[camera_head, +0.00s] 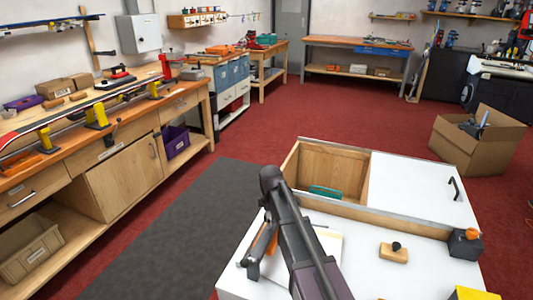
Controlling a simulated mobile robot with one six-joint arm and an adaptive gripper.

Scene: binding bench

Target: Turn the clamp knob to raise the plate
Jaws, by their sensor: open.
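On the white bench top (357,277) a dark block (464,245) carries an orange knob (472,233) near the right edge. Left of it a small wooden block (393,255) carries a black knob (396,245). I cannot tell which of them is the clamp knob. My dark arm rises from the bottom middle across the bench.
Behind the bench top is an open wooden compartment (325,170) with a green item (325,192), beside a white panel (420,185) with a black handle. A yellow piece (472,294) sits at bottom right. A cardboard box (475,145) stands beyond. Red floor (275,120) is clear.

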